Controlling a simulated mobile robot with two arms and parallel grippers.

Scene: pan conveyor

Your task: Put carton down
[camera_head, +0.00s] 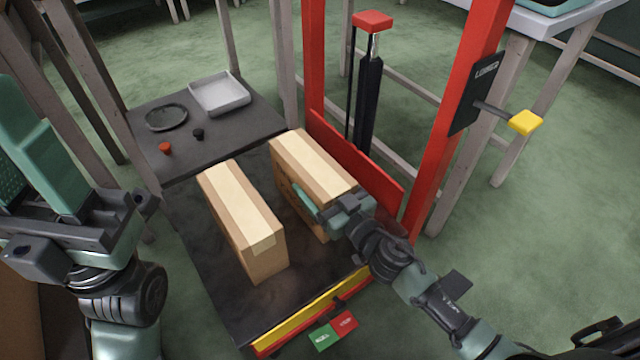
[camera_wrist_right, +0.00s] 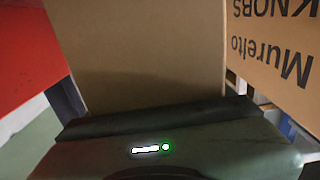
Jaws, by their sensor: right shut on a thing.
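Two tan cartons with pale tape along the top are at the dark lift platform (camera_head: 205,275). The right carton (camera_head: 308,160) is near the red mast; my right gripper (camera_head: 322,208) is shut on its near end. It fills the middle of the right wrist view (camera_wrist_right: 140,50). Whether its underside touches the platform is hidden. The left carton (camera_head: 240,215) stands upright on the platform, a narrow gap from the right one; its printed side shows in the right wrist view (camera_wrist_right: 275,40). My left gripper (camera_head: 38,165) is at the left edge, away from the cartons; its jaw gap is unclear.
A red frame (camera_head: 360,160) borders the platform on the right. A dark shelf (camera_head: 220,140) behind holds a white tray (camera_head: 220,95), a dark round plate (camera_head: 166,118) and two small pieces. A yellow-red edge and a green-red button box (camera_head: 333,332) are at the front.

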